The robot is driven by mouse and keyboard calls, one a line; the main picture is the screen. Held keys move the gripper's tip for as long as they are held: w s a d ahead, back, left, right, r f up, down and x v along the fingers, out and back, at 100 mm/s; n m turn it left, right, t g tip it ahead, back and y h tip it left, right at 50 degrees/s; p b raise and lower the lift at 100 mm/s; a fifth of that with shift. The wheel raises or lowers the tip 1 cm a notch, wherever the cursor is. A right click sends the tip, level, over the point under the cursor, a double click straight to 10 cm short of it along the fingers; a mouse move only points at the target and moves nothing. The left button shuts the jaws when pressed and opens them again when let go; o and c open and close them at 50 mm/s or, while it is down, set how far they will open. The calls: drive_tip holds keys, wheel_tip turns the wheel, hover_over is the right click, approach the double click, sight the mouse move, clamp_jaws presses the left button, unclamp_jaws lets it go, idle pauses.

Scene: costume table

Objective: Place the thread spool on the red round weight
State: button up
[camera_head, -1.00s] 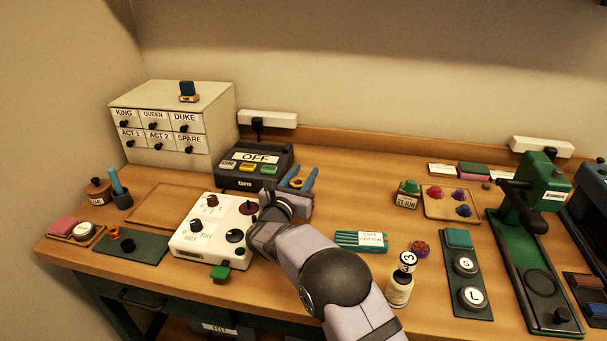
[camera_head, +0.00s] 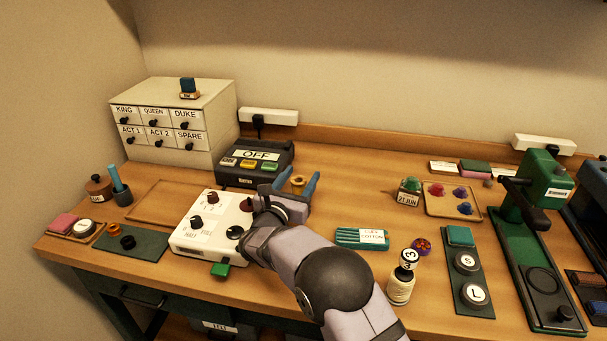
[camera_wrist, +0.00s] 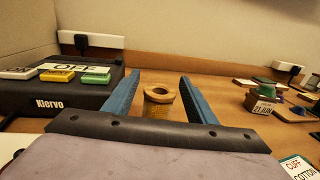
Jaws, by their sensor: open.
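The thread spool (camera_head: 298,186), pale wood with yellowish thread, stands upright on the table behind the white control box. It also shows in the wrist view (camera_wrist: 158,96), between my two blue fingers in the picture. My gripper (camera_head: 298,175) is open, with one finger on each side of the spool and visible gaps between. The wrist view shows my gripper (camera_wrist: 158,75) too. The spool's lower part is partly hidden by my gripper. The red round weight (camera_head: 436,191) appears to be the small red lump on the wooden tray (camera_head: 434,210) at right, beside purple and blue ones.
The dark switch box (camera_head: 228,174) reading OFF is close on my gripper's left. The white control box (camera_head: 185,240) is in front. A date block (camera_head: 408,198) with a green lump stands left of the tray. Table between spool and date block is clear.

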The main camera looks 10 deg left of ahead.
sight(300, 177)
wheel_tip(300, 177, up, 7)
drive_tip(key=shift+b, duration=0.3)
